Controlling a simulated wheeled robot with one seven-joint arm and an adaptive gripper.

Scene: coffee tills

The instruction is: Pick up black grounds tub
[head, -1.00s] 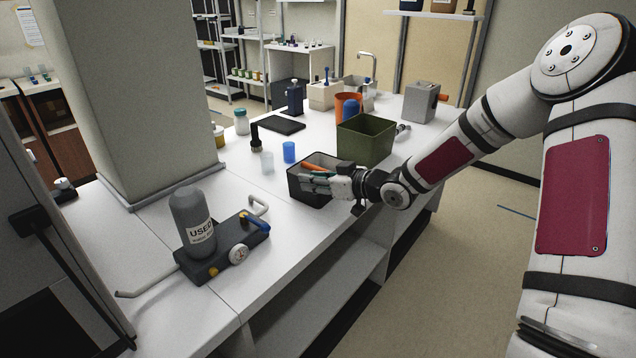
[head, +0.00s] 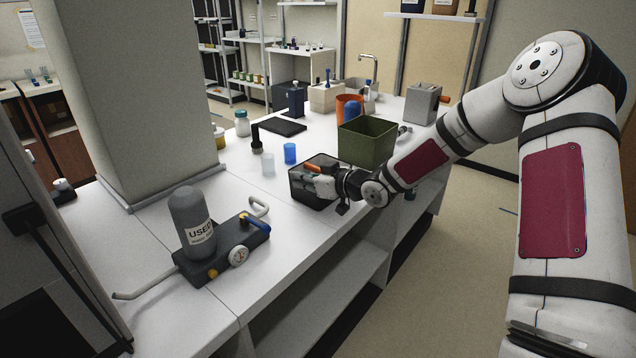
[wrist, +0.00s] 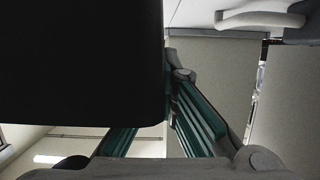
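The black grounds tub (head: 308,202) is a dark open box on the counter, near its front edge. An orange item (head: 312,168) shows at its top. My gripper (head: 322,187) is at the tub's right side, with its fingers at the rim, partly hidden against the dark tub. In the wrist view a large black surface (wrist: 80,60), apparently the tub, fills the upper left. One green-padded finger (wrist: 195,112) stands just right of its edge. The other runs up behind the black surface, so its tip is hidden. Whether the fingers pinch the tub is unclear.
A green bin (head: 367,141) stands right behind the tub, close to my arm. A blue cup (head: 290,153) and a clear cup (head: 268,164) stand to its left. A grey bottle (head: 190,220) on a dark base (head: 215,262) is nearer. Counter between them is clear.

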